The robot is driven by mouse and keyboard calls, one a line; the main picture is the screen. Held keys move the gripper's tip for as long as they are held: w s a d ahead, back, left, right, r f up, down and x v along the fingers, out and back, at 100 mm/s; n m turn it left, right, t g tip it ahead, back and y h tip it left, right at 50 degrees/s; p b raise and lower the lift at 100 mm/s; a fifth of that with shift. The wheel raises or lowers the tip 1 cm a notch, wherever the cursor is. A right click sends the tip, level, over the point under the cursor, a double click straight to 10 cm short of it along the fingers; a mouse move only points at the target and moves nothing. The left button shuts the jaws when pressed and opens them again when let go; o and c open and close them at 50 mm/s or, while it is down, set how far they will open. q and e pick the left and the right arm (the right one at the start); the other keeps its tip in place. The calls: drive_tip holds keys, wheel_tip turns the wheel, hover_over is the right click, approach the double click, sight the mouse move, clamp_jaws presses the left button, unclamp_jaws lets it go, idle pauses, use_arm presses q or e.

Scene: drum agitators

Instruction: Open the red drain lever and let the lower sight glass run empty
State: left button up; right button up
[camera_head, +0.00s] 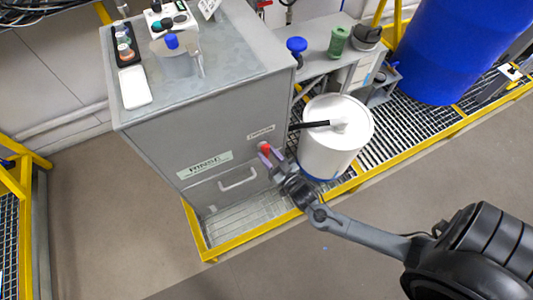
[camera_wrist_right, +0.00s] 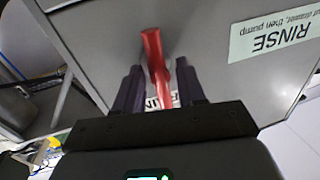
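The red drain lever (camera_head: 264,148) sticks out from the front of the grey cabinet (camera_head: 160,150), below a small label. In the right wrist view the lever (camera_wrist_right: 153,48) reaches between the two fingers. My right gripper (camera_head: 270,157) is open, with one dark finger on each side of the lever. It also shows in the right wrist view (camera_wrist_right: 158,72), with gaps visible beside the lever; whether either finger touches it I cannot tell. My left gripper is out of view. I cannot make out the lower sight glass in either view.
A white drum (camera_head: 335,150) with a black handle stands close to the right of the lever. A RINSE label (camera_head: 204,164) and a pull handle (camera_head: 238,180) are on the cabinet front. A yellow-edged grating (camera_head: 250,235) runs below. Open floor (camera_head: 100,210) lies left.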

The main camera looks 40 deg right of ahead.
drive_tip(key=shift+w, duration=0.75)
clamp_jaws()
